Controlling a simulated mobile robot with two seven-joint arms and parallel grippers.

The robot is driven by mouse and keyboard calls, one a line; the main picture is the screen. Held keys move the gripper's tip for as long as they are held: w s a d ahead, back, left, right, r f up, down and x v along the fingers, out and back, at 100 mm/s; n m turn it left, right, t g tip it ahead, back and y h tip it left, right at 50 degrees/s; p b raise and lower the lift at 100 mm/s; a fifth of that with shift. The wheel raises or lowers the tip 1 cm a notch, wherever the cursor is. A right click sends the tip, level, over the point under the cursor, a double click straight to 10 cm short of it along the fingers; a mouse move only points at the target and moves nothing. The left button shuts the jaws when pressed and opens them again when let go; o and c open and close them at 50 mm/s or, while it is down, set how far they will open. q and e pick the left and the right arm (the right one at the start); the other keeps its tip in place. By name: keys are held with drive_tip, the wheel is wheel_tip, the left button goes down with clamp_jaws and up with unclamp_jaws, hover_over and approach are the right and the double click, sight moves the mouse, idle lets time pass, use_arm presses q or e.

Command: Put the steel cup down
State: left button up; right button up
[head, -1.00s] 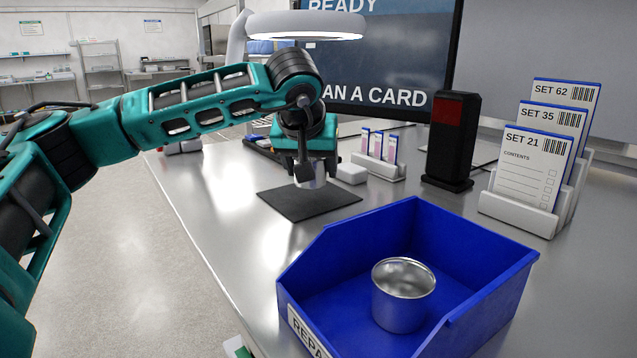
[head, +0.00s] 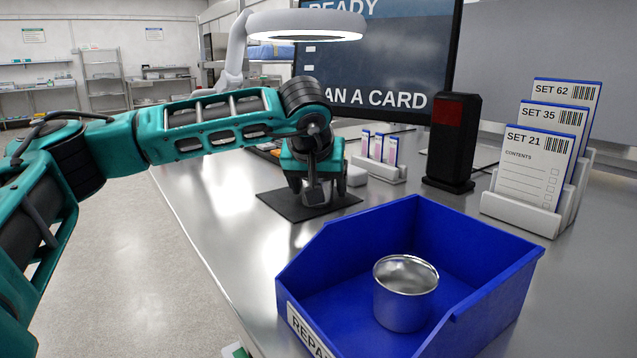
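My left gripper (head: 315,192) points down over the dark square mat (head: 277,203) on the steel bench. A small shiny steel cup (head: 319,198) shows between its fingers, low at the mat and mostly hidden by them. The gripper looks shut on it. I cannot tell whether the cup's base touches the mat. Another shiny metal cup (head: 404,305) stands upright in the blue bin (head: 480,240) in front. My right gripper is not in view.
Behind the mat are a small white block (head: 356,176) and a white holder with slim cards (head: 380,165). A black post with a red panel (head: 454,140) and a card rack (head: 525,208) stand right. A ring lamp (head: 306,27) hangs above. The bench left of the bin is clear.

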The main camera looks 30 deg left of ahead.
use_arm(q)
drive_tip(key=shift+o, duration=1.2)
drive_tip(key=shift+s+d+r, duration=0.1)
drive_tip(key=shift+s+r, duration=0.05)
drive_tip(key=shift+r, duration=0.4)
drive_tip(key=p+v, duration=0.2)
drive_tip(key=v, duration=0.9)
drive_tip(key=shift+s+p, duration=0.2)
drive_tip(key=shift+p, duration=0.1)
